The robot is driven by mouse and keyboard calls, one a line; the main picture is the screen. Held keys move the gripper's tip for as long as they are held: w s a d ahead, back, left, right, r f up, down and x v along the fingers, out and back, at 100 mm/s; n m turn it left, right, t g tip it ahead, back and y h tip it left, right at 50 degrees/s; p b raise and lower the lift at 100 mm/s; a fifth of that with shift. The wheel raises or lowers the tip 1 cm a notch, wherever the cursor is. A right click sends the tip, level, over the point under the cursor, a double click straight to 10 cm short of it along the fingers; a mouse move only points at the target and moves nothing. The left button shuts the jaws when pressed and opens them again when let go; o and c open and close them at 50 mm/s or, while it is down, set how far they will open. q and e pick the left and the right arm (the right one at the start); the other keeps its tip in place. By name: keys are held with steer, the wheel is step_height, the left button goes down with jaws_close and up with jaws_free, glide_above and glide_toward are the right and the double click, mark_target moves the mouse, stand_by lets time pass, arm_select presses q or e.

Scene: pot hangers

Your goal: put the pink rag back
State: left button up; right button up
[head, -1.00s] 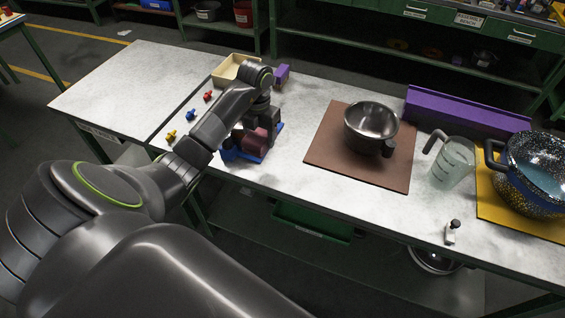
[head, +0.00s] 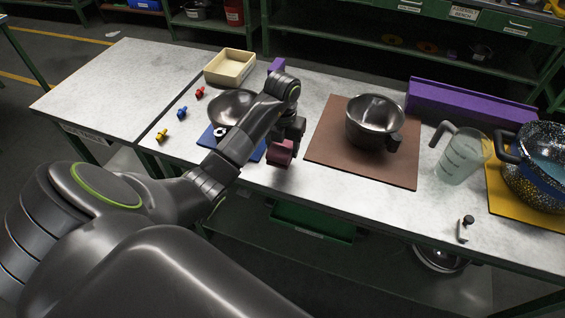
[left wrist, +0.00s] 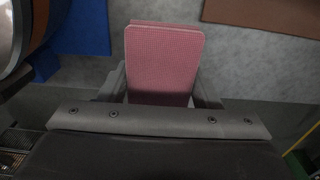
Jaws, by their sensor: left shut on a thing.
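The pink rag (head: 280,153) is a folded, textured cloth held in my left gripper (head: 284,145), in the middle of the head view near the table's front edge. In the left wrist view the rag (left wrist: 163,62) stands between the two fingers of my left gripper (left wrist: 163,97), which is shut on it. The grey table top shows beyond it. From these views I cannot tell how high above the table it is. My right gripper is not in view.
A steel bowl (head: 230,106) sits on a blue mat (head: 206,138), left of my gripper. A steel pot (head: 372,122) stands on a brown mat (head: 325,150) to the right. A cream tray (head: 229,67), purple rack (head: 465,108), measuring jug (head: 458,160) and speckled pot (head: 535,170) stand around.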

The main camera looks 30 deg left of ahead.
arm_select(q)
steer(key=shift+f+p, duration=0.35)
steer(key=shift+f, duration=0.25)
step_height(320, 180, down, 3)
steer(key=shift+s+f, duration=0.1)
steer(key=shift+f, duration=0.25)
steer(key=shift+f, duration=0.15)
steer(key=o, duration=1.1)
steer(key=shift+r, duration=0.2)
